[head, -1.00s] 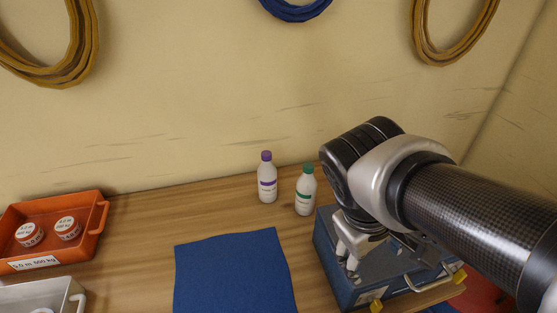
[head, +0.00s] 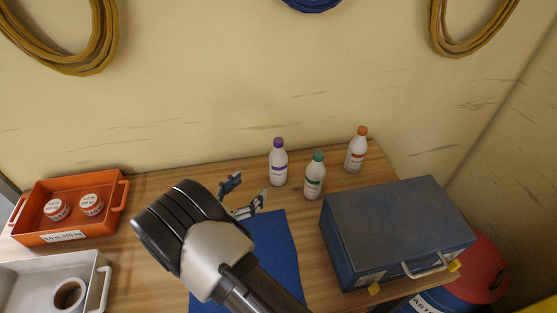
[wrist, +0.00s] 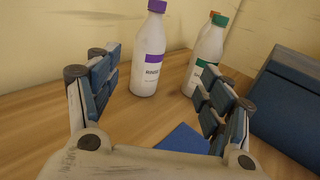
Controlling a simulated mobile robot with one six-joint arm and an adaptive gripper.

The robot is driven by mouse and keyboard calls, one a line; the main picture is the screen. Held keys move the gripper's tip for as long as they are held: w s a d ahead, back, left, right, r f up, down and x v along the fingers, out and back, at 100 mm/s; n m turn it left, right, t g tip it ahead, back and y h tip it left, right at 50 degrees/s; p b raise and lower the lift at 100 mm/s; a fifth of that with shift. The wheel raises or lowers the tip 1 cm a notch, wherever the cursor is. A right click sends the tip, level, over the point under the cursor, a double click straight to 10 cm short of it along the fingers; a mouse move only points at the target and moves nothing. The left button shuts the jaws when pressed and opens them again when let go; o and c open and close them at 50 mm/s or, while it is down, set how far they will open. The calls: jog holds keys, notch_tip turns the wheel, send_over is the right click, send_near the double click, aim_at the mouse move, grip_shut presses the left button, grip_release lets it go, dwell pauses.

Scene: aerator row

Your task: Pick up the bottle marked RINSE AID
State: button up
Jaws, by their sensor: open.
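The bottle with the purple cap (head: 278,166) stands upright on the wooden table near the wall. In the wrist view this purple-capped bottle (wrist: 147,60) shows a label whose readable part says RINSE. My gripper (head: 247,190) is open and empty, to the left of the bottle and nearer the front. In the wrist view the bottle stands ahead, between the spread fingers of my gripper (wrist: 162,78) and beyond their tips, apparently untouched.
A green-capped bottle (head: 315,180) stands close to its right, an orange-capped bottle (head: 355,155) farther right. A blue case (head: 395,220) fills the right side. A blue cloth (head: 283,250) lies in front. An orange tray (head: 112,220) and a grey tray (head: 95,270) are left.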

aim_at(273, 162)
jog(key=shift+n+t+y, duration=0.3)
jog(key=shift+n+y, duration=0.1)
jog(key=x, duration=0.4)
jog(key=b+x, duration=0.1)
jog(key=x, duration=0.2)
jog(key=f+x, duration=0.1)
jog(key=x, duration=0.3)
jog(key=shift+w+a+b, duration=0.1)
jog(key=shift+w+b, duration=0.3)
jog(key=shift+w, duration=0.1)
jog(key=b+x, duration=0.1)
jog(key=x, duration=0.4)
jog(key=shift+f, duration=0.1)
jog(key=shift+a, duration=0.1)
jog(key=shift+c, duration=0.6)
jog(key=c, duration=1.3)
jog(key=shift+c, duration=0.6)
